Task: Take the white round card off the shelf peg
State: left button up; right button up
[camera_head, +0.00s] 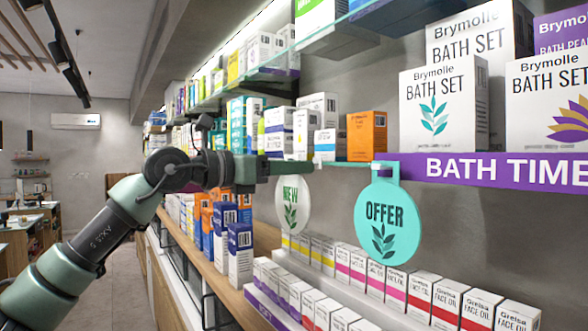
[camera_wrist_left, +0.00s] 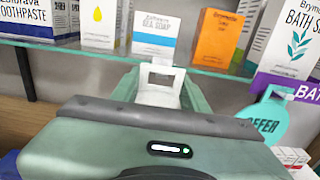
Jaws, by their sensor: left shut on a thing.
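The white round card (camera_head: 290,207), marked NEW with a green leaf print, hangs below the shelf edge in the head view. My left gripper (camera_head: 300,167) is at the card's top, level with the glass shelf edge, and is shut on its white tab. In the left wrist view the tab (camera_wrist_left: 160,84) stands between the fingers, with a loop at its upper end close to the shelf edge. The peg behind the tab is hidden, so I cannot tell if the loop is still around it. My right gripper is out of view.
A teal round OFFER card (camera_head: 387,222) hangs close by on the right. Boxes, including an orange one (camera_head: 366,136), stand on the glass shelf (camera_wrist_left: 110,54) just above and behind the gripper. Face oil boxes (camera_head: 425,292) line the lower shelf. The aisle (camera_head: 118,245) at left is open.

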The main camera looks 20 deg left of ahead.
pick_arm(q)
jog(key=b+v, duration=0.2)
jog(key=v, duration=0.5)
jog(key=shift+s, duration=0.25)
dwell(0.3)
jog(key=shift+a, duration=0.15)
